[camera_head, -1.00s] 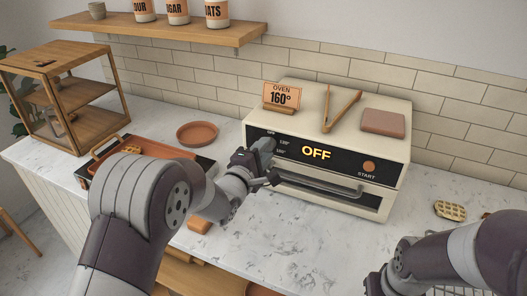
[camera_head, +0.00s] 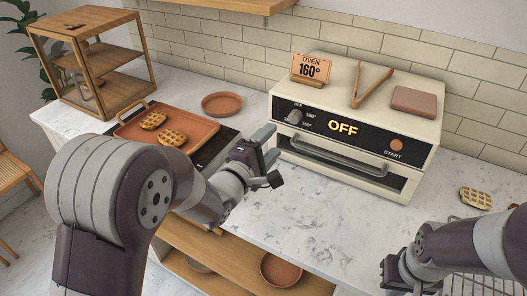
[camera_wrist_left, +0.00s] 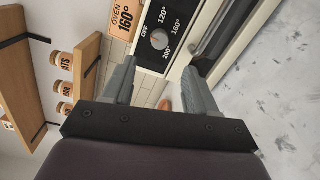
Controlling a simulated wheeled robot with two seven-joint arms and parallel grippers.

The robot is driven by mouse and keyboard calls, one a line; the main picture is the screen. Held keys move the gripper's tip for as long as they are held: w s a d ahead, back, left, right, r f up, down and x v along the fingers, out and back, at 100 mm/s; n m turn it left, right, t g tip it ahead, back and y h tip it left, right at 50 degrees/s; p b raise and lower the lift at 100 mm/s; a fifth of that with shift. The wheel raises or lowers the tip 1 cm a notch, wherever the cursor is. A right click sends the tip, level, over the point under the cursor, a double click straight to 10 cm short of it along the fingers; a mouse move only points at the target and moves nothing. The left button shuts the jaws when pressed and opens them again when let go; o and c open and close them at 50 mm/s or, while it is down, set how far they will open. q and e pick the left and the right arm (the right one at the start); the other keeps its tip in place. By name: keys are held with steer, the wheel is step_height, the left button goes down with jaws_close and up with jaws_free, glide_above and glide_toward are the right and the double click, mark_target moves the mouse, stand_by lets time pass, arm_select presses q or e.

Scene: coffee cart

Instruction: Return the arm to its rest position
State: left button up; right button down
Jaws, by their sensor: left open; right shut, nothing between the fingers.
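My left gripper (camera_head: 270,156) is open and empty, in front of the left side of the oven (camera_head: 420,113) and apart from its dial (camera_head: 295,116). In the left wrist view its two fingers (camera_wrist_left: 160,75) stand apart, with the dial (camera_wrist_left: 159,39) visible beyond them and nothing between them in their grip. The oven display (camera_head: 342,128) reads OFF. My right gripper (camera_head: 392,277) is at the lower right of the head view, shut and empty, with its tips partly cut off or hard to make out.
An orange tray (camera_head: 198,136) with two waffles (camera_head: 172,138) is behind my left arm. A round plate (camera_head: 222,104) and a wooden shelf case (camera_head: 92,65) stand farther back. Tongs (camera_head: 371,85) lie on the oven. Another waffle (camera_head: 475,198) is at right. The counter (camera_head: 290,215) before the oven is clear.

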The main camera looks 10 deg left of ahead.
steer(key=shift+f, duration=0.1)
arm_select(q)
steer(key=v, duration=0.3)
